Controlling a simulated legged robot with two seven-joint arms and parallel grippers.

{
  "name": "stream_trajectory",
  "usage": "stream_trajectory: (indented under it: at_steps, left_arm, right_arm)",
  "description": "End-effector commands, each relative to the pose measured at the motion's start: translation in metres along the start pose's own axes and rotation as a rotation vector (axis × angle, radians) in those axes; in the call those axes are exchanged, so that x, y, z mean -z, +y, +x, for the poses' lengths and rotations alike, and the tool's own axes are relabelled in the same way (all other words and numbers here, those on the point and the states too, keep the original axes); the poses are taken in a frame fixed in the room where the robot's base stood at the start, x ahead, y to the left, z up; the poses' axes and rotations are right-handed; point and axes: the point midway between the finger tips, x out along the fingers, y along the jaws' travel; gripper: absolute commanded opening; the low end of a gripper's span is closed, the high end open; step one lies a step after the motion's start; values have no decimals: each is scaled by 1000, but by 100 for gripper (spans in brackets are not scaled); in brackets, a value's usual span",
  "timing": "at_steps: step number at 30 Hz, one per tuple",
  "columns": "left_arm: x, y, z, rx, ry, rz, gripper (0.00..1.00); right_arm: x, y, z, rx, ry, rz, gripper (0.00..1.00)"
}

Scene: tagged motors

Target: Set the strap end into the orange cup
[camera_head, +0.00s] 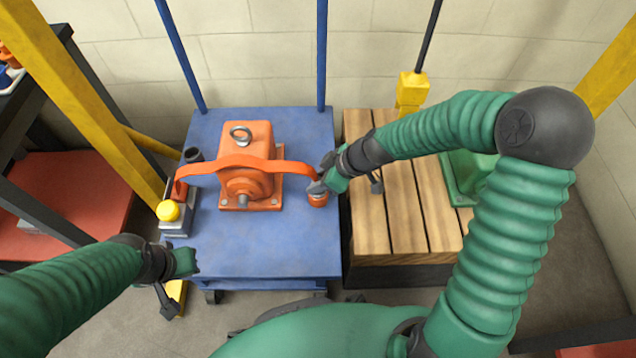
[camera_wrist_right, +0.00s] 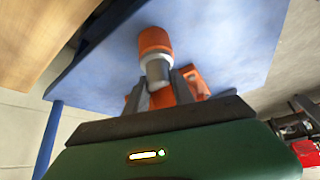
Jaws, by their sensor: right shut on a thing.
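An orange strap (camera_head: 235,161) arches over an orange motor (camera_head: 247,190) on the blue table. My right gripper (camera_head: 321,186) is shut on the strap's right end, beside the table's right edge. The small orange cup (camera_head: 318,200) is just below these jaws. In the right wrist view, the orange cup (camera_wrist_right: 155,41) with its pale rim lies just beyond the fingertips. A grey cylindrical piece (camera_wrist_right: 157,73) shows between the jaws and the cup; I cannot tell whether it is inside the rim. My left gripper (camera_head: 190,262) is low at the table's front left corner, away from the strap.
A slatted wooden platform (camera_head: 400,225) adjoins on the right. Blue posts rise behind. The table's front half (camera_head: 265,245) is clear.

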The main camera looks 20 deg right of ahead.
Motion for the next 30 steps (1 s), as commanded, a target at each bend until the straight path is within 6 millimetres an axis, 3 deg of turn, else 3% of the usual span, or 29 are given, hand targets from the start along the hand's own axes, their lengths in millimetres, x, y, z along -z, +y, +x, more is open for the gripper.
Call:
stream_trajectory:
  at_steps: [8, 9, 13, 23, 26, 30]
  left_arm:
    - [-1, 0, 4, 0, 1, 0, 0]
    - [0, 0, 2, 0, 1, 0, 0]
    - [0, 0, 2, 0, 1, 0, 0]
    - [1, 0, -2, 0, 1, 0, 0]
    - [3, 0, -10, 0, 1, 0, 0]
    - [7, 0, -29, 0, 1, 0, 0]
  right_arm:
    - [-2, 0, 4, -1, 0, 1, 0]
    - [-2, 0, 2, -1, 0, 1, 35]
    - [-2, 0, 2, 0, 0, 1, 52]
    - [1, 0, -2, -1, 0, 0, 52]
    - [3, 1, -16, -3, 1, 3, 52]
    - [5, 2, -54, -5, 0, 3, 52]
